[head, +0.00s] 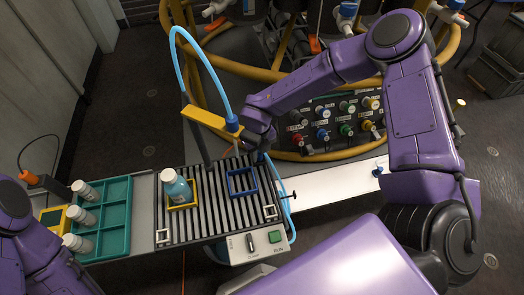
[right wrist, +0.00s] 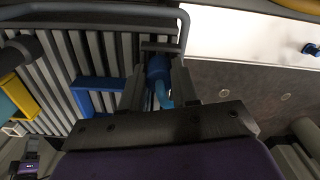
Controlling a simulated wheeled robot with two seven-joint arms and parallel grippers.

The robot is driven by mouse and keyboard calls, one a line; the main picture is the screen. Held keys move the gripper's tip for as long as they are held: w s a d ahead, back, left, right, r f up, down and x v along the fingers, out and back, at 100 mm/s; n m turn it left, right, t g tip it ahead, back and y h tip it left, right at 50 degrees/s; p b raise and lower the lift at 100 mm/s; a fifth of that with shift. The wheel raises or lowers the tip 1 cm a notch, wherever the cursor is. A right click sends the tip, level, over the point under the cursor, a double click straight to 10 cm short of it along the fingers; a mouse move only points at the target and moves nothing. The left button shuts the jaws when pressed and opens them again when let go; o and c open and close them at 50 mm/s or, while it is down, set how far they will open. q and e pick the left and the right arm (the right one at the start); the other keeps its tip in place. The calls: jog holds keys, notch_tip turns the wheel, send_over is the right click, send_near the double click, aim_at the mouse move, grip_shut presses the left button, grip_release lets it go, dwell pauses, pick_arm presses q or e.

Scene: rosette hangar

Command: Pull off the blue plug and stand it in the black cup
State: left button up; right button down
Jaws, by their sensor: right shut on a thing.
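The blue plug (right wrist: 157,68) shows in the right wrist view between the fingers of my right gripper (right wrist: 158,78), with a light blue hose (right wrist: 163,96) at its near end. The gripper is shut on it. In the head view my right gripper (head: 258,142) is above the far right part of the slatted bench (head: 222,208), and hides most of the plug. Whether the plug is free or seated on something cannot be told. I cannot make out a black cup in either view. My left arm shows at the lower left of the head view, but its gripper is out of view.
A blue frame (head: 243,181) lies on the slats near the gripper. A teal bottle (head: 177,188) stands in a yellow frame. A green tray (head: 112,233) is at left. A yellow bar (head: 204,117) and blue hose loop (head: 207,68) rise beside my right gripper. A connector panel (head: 342,123) stands behind.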

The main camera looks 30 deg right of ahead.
jog(key=shift+r+p, duration=1.5)
jog(key=shift+r, duration=0.3)
jog(key=shift+f, duration=0.15)
jog(key=shift+f+b, duration=0.85)
jog(key=shift+f, duration=0.15)
jog(key=shift+f, duration=0.15)
jog(key=shift+f+b, duration=0.65)
jog(key=shift+f, duration=0.05)
jog(key=shift+r+p, duration=1.8)
jog(key=shift+r, duration=0.2)
